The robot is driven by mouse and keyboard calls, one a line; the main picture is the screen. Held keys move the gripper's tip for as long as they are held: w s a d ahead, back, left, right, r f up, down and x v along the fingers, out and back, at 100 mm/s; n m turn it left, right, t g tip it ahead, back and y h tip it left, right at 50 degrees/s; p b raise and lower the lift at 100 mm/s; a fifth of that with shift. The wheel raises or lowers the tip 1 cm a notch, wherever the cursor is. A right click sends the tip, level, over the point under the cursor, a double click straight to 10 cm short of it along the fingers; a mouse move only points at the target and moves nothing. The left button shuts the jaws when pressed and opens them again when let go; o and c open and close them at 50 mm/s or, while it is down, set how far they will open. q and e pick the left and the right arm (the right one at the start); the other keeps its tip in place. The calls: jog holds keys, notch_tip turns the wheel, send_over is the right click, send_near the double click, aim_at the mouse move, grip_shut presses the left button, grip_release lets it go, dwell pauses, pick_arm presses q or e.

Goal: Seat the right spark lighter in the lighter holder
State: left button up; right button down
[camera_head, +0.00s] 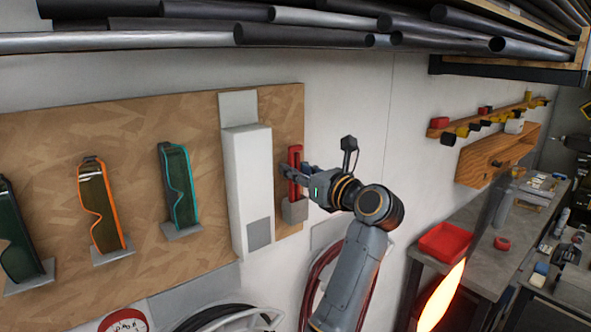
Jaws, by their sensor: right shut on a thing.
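The right spark lighter (294,157) is a red, upright piece beside the tall white box on the wooden board. My right gripper (288,172) comes in from the right and is shut on it, hiding part of its middle. A small grey holder (294,211) is on the board directly under the lighter. The lighter's lower end meets the holder's top in the picture; I cannot tell how deep it sits. My left gripper is not in view.
The white box (248,190) stands close left of the lighter. Safety glasses (180,185) hang on the wooden board (140,127) further left. Pipes (300,36) run overhead. A red tray (443,242) is on the bench at right. A glowing orange piece (441,297) shows at the bottom right.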

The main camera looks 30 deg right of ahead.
jog(key=c, duration=1.1)
grip_release()
jog(key=shift+f, duration=0.1)
jog(key=shift+o, duration=0.2)
jog(key=s, duration=1.2)
jog(key=shift+d, duration=0.45)
